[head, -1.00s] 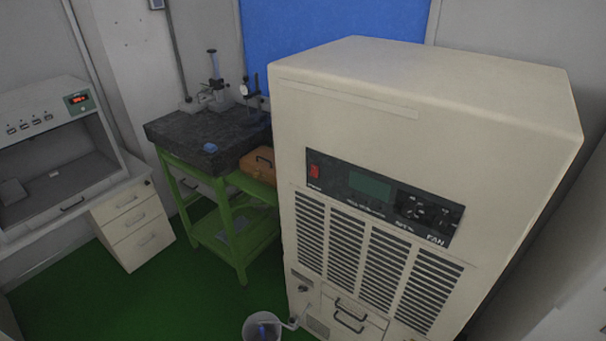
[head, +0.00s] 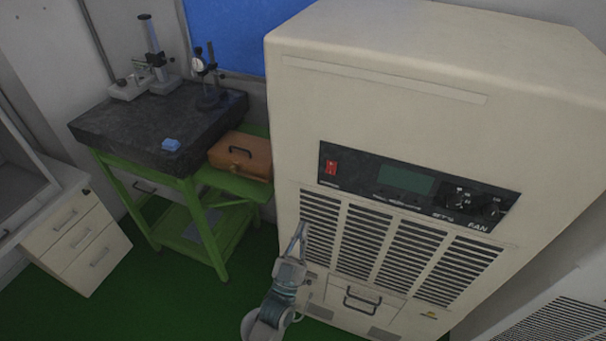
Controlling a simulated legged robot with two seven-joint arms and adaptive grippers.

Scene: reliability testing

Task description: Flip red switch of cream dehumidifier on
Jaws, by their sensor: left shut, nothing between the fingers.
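The cream dehumidifier (head: 400,80) stands upright at the centre right in the head view. Its dark control panel (head: 450,185) carries a small red switch (head: 331,168) at the left end. Which way the switch is tipped is too small to tell. My left gripper (head: 302,226) is in front of the left vent column, below and a little left of the red switch. Its fingers are together and empty, pointing up. Whether it touches the front is not clear. My right gripper is not in view.
A drawer cabinet (head: 75,240) is at left. Another vented white unit (head: 560,310) is at lower right. Green floor is open at lower left.

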